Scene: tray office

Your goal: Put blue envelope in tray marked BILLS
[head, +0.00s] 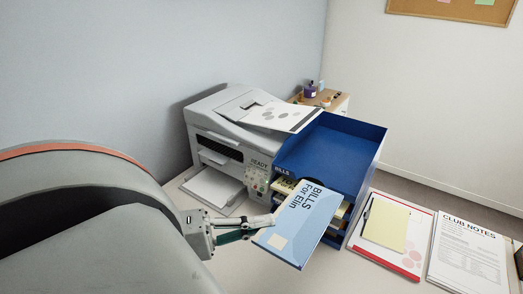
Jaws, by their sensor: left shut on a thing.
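The blue envelope (304,219), marked "BILLS For Elin", is held in my left gripper (264,224), which is shut on its left edge. The envelope is tilted, in front of the blue tray stack (352,153). Its far end overlaps the stack's front in the picture; I cannot tell whether it touches. The top tray carries the label BILLS (282,172) on its front edge, and its visible floor is bare. The lower trays hold papers and are partly hidden by the envelope. My right gripper is not in view.
A printer (238,135) stands against the stack's left side. Right of the stack lie a clipboard (375,247) with a yellow sheet and a CLUB NOTES paper (468,253). A small wooden stand (341,102) with bottles is behind. A dark thing shows at the right edge.

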